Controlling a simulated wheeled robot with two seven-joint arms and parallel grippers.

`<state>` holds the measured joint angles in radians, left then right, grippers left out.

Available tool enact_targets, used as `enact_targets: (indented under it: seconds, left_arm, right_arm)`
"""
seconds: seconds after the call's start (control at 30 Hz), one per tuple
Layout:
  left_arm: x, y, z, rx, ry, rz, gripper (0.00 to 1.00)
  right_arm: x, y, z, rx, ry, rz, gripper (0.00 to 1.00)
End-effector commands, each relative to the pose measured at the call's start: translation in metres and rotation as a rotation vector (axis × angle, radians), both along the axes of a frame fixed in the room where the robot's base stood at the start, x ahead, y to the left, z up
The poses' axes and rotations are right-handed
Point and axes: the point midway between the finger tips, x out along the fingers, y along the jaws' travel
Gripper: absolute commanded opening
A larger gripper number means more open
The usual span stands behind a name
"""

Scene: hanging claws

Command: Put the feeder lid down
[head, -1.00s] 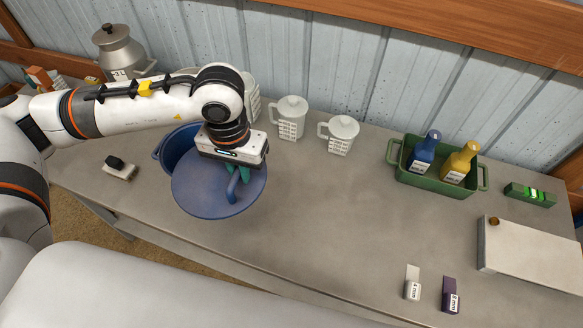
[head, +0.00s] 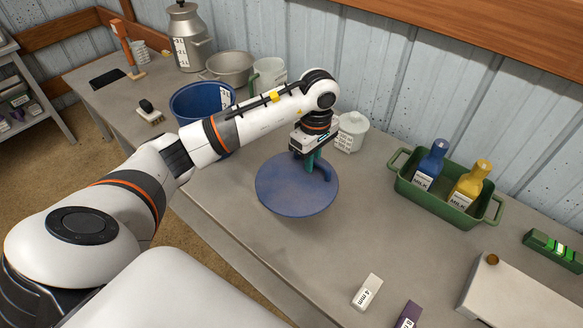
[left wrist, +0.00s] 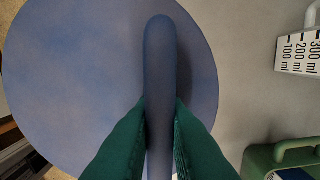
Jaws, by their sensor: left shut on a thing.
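The feeder lid (head: 290,190) is a round blue disc with a bar handle (head: 322,168). My left gripper (head: 310,160) is shut on that handle, and the lid is over the middle of the table, right of the blue bucket (head: 195,103). In the left wrist view the green fingers (left wrist: 160,135) press both sides of the handle (left wrist: 160,70), with the lid (left wrist: 70,80) beneath. I cannot tell for sure whether the lid touches the table. The bucket is open at the top and partly hidden by my arm. My right gripper is not in view.
A white measuring jug (head: 351,132) stands just behind the lid. A green tray (head: 440,205) with a blue and a yellow bottle is to the right. Small blocks (head: 367,292) lie near the front edge. The table between lid and tray is clear.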

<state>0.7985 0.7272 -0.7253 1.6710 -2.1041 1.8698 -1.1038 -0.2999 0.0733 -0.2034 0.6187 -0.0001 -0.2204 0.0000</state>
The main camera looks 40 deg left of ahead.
Motion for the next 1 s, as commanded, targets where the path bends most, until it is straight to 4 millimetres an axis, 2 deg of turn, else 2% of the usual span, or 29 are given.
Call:
enact_targets:
  seconds: [0.03,0.17,0.4,0.57,0.8,0.97,1.0]
  left_arm:
    - [0.001,0.003,-0.01,-0.002,0.0,0.043,0.0]
    - [0.002,0.006,-0.03,-0.002,0.004,0.087,0.0]
    - [0.002,0.006,-0.067,-0.002,0.0,0.084,0.0]
    - [0.002,0.006,-0.078,-0.002,-0.001,0.082,0.0]
    - [0.002,0.006,-0.108,-0.002,-0.001,0.081,0.0]
    - [0.003,0.006,-0.109,-0.001,-0.004,0.08,0.0]
    - [0.002,0.006,-0.109,-0.001,-0.003,0.08,0.15]
  right_arm:
    - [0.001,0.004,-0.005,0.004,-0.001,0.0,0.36]
    - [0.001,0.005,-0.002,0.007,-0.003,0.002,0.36]
    - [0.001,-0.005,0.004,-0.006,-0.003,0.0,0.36]
    - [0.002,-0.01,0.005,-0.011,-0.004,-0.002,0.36]
    - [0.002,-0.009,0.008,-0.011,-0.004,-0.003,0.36]
    - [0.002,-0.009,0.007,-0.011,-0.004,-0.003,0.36]
    - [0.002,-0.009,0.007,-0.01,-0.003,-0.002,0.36]
